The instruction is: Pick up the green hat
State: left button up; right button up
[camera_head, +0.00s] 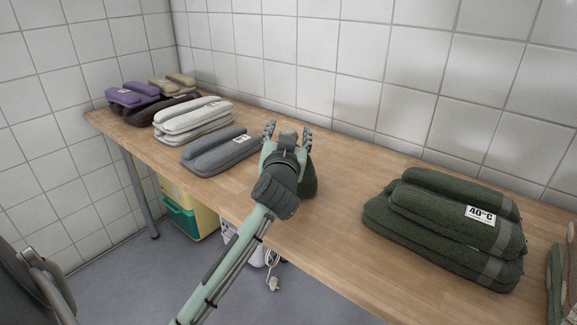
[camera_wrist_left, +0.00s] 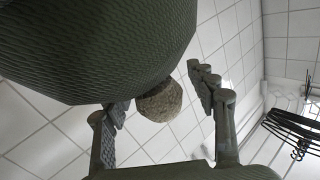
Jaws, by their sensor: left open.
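The green hat (camera_head: 309,182) stands on the wooden table, mostly hidden behind my left gripper (camera_head: 288,129) in the head view. In the left wrist view the dark green knit hat (camera_wrist_left: 90,45) fills the upper left, close to the camera. Its round grey-beige pompom (camera_wrist_left: 160,101) shows between the two fingers of the left gripper (camera_wrist_left: 158,98). The fingers are spread apart, and I cannot tell whether they touch the hat. My right gripper is not in view.
The long wooden table (camera_head: 340,215) runs along a tiled wall. Dark green folded towels (camera_head: 445,225) with a 40°C label lie to the right. A grey towel (camera_head: 215,155), white towels (camera_head: 190,120) and a purple towel (camera_head: 130,95) lie to the left. A yellow-green bin (camera_head: 185,215) stands below.

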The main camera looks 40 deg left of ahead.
pick_arm(q)
jog(key=shift+x, duration=0.9)
jog(key=shift+c, duration=0.2)
grip_shut()
